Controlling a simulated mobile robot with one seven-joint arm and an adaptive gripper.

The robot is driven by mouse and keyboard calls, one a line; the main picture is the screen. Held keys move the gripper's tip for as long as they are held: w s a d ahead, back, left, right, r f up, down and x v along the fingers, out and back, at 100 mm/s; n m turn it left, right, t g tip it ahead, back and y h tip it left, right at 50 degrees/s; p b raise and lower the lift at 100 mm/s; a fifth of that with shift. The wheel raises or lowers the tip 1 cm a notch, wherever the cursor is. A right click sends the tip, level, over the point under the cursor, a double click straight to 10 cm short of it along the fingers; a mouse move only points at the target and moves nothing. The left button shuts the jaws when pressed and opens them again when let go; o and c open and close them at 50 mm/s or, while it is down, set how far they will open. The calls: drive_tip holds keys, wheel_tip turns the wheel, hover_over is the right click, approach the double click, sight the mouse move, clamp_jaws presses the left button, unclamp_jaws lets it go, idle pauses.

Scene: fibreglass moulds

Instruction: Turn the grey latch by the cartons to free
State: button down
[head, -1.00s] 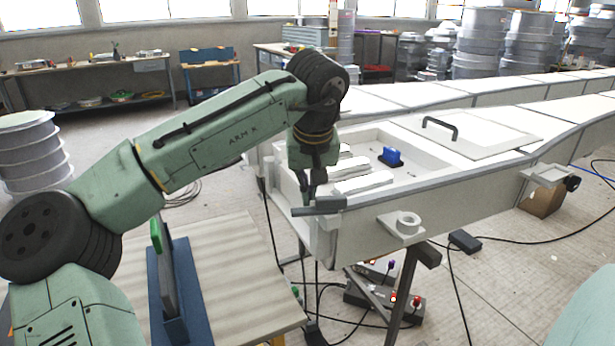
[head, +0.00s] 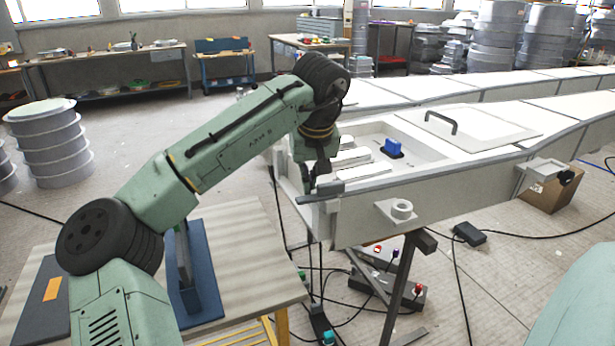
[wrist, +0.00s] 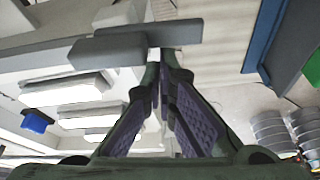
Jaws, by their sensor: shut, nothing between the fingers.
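The grey latch (head: 318,196) is a flat bar at the near left corner of the white mould box (head: 375,215). In the wrist view the latch (wrist: 105,52) runs across the top of the picture, with a lighter grey block on it. My gripper (head: 312,183) is down at that corner, right by the latch. In the wrist view the fingertips of my gripper (wrist: 166,58) are together at the latch's edge; whether they touch it I cannot tell. White carton-like blocks (head: 372,171) lie inside the box beside the latch.
A blue block (head: 392,148) stands in the box, and a lid with a black handle (head: 440,122) lies behind. A table (head: 245,250) with a blue stand is at left. Cables cross the floor.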

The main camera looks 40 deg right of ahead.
drive_tip(key=shift+w+a+f, duration=0.1)
drive_tip(key=shift+a+f, duration=0.05)
idle(0.3)
drive_tip(key=shift+w+d+p, duration=1.35)
drive_tip(key=shift+w+p, duration=0.3)
drive_tip(key=shift+w, duration=0.35)
drive_tip(key=b+v, duration=0.1)
drive_tip(key=v, duration=0.9)
drive_tip(key=shift+d+b, duration=0.2)
drive_tip(key=shift+b, duration=0.1)
drive_tip(key=shift+s, duration=0.1)
